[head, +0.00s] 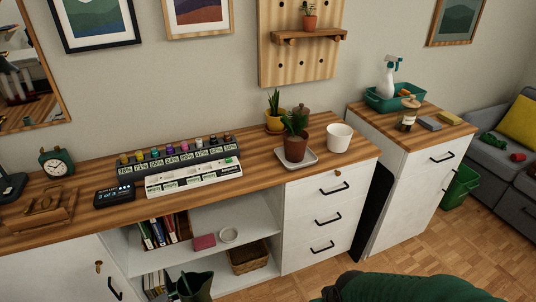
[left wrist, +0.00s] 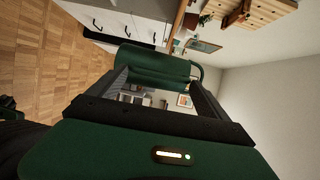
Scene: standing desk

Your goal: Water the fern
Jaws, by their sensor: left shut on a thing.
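Two potted plants stand near the right end of the long desk in the head view. One is a leafy plant (head: 296,122) in a terracotta pot on a pale saucer. The other is a spiky plant (head: 274,103) in a yellow pot just behind it. I cannot tell for sure which is the fern. In the left wrist view my left gripper (left wrist: 157,80) is shut on a green rounded body with a thin curved handle, which looks like a watering can (left wrist: 155,62). It is held in front of the cabinets, apart from the plants. My right gripper is not in view.
A white pot (head: 339,137) stands right of the terracotta pot. A white labelled rack (head: 193,178) lies to the left. A small plant (head: 309,20) sits on the wall shelf. The side cabinet holds a spray bottle (head: 388,78) in a green tray. Bare desk shows around the saucer.

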